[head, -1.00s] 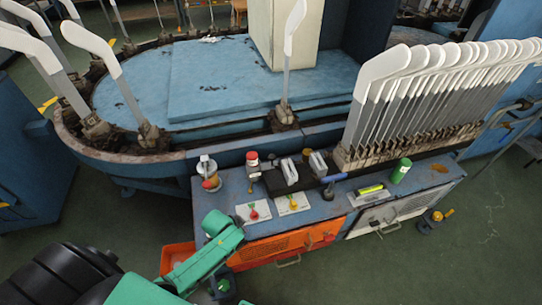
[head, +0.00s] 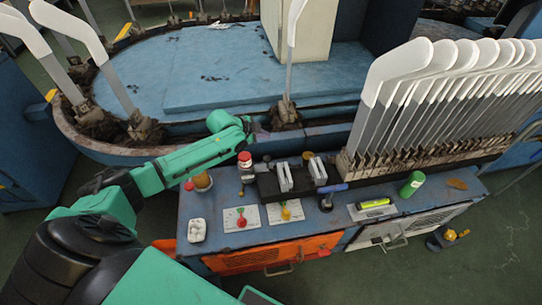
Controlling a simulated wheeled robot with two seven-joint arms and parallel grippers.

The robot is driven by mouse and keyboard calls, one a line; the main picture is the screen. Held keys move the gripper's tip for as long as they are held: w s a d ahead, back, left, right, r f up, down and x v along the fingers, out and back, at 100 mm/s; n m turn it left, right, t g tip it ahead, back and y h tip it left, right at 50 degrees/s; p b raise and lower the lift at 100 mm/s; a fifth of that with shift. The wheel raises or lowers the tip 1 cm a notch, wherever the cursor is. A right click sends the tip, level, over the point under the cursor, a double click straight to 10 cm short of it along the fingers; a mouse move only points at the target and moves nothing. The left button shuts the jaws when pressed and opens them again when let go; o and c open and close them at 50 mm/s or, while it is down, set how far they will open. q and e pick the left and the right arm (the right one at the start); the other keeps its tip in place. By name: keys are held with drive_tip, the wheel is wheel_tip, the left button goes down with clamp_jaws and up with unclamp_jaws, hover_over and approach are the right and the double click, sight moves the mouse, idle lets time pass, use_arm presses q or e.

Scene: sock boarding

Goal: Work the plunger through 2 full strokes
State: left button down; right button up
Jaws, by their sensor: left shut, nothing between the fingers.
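A plunger can (head: 202,181) with a tan body stands at the left end of the blue bench. My left forearm covers its top, so I cannot tell how its plunger stands. A red knob (head: 189,186) shows beside it. My left gripper (head: 246,126) is beyond the can, near the rim of the big blue machine. It is shut and empty, with its fingertips hard to make out. I cannot tell whether my arm touches the can. My right gripper is not in view.
On the bench (head: 330,220) are a red-capped bottle (head: 245,160), a black holder (head: 268,186), a blue-handled lever (head: 333,188), a green can (head: 412,183) and a white tray (head: 197,230). White sock boards (head: 400,90) stand behind at the right.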

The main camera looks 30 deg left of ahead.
use_arm(q)
drive_tip(key=b, duration=0.6)
hover_over(264, 159)
wheel_tip(264, 159, down, 6)
drive_tip(key=shift+d+r, duration=0.1)
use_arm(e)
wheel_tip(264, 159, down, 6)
use_arm(q)
drive_tip(key=shift+f+b, duration=0.65)
drive_tip(key=shift+b, duration=0.2)
drive_tip(key=shift+f, duration=0.7)
drive_tip(key=shift+f+b, duration=0.15)
drive_tip(key=shift+b, duration=0.15)
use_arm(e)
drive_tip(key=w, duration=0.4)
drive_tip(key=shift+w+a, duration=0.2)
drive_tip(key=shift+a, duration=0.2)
